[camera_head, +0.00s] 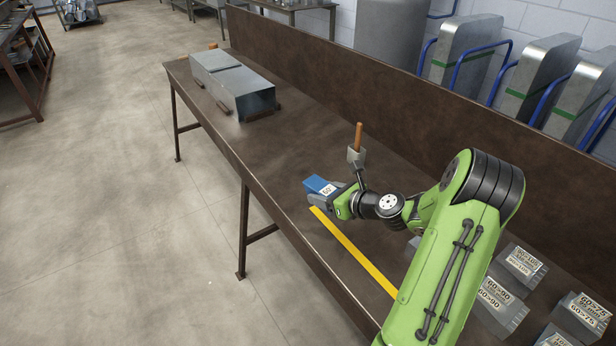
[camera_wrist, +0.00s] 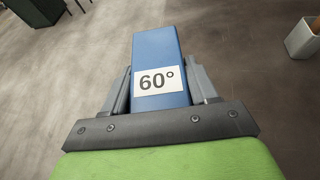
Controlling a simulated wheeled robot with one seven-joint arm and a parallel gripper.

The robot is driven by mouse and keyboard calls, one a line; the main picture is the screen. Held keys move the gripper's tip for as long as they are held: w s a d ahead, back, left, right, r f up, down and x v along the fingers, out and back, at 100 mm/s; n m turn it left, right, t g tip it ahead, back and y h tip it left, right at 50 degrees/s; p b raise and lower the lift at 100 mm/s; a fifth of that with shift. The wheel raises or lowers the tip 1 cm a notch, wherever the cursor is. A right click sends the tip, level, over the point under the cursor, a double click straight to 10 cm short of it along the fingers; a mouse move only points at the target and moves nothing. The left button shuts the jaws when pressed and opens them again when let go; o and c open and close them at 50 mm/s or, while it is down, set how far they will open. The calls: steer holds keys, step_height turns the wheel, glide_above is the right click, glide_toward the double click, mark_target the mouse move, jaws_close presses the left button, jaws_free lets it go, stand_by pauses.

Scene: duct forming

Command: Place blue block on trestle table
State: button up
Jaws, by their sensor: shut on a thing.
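The blue block (camera_head: 319,185) is held in my gripper (camera_head: 322,197), above or on the long brown table (camera_head: 215,118); I cannot tell whether they touch. In the wrist view the blue block (camera_wrist: 158,60) sits between both fingers of my gripper (camera_wrist: 160,88). Its white label reads 60° and faces the camera. The block's far end points away from the wrist. The brown table has a raised back wall and thin metal legs; I cannot tell whether it is the trestle table.
A galvanised duct piece (camera_head: 235,82) lies at the table's far end. A wooden-handled tool (camera_head: 357,148) stands just behind my gripper. A yellow strip (camera_head: 350,248) runs along the front. Several labelled grey blocks (camera_head: 498,300) sit at the lower right. Table between duct and gripper is clear.

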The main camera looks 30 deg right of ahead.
mark_target(356, 236)
steer(key=s+d+f+m+h+b, duration=0.2)
steer(key=s+d+f+b, duration=0.15)
steer(key=s+d, duration=0.3)
steer(key=f+b, duration=0.1)
steer(key=f, duration=0.2)
steer(key=f+b, duration=0.1)
steer(key=f, duration=0.2)
steer(key=f+b, duration=0.2)
steer(key=shift+w+d+f, duration=0.15)
steer(key=shift+d+f, duration=0.2)
steer(key=shift+f, duration=0.05)
steer(key=shift+r, duration=0.15)
steer(key=o, duration=1.3)
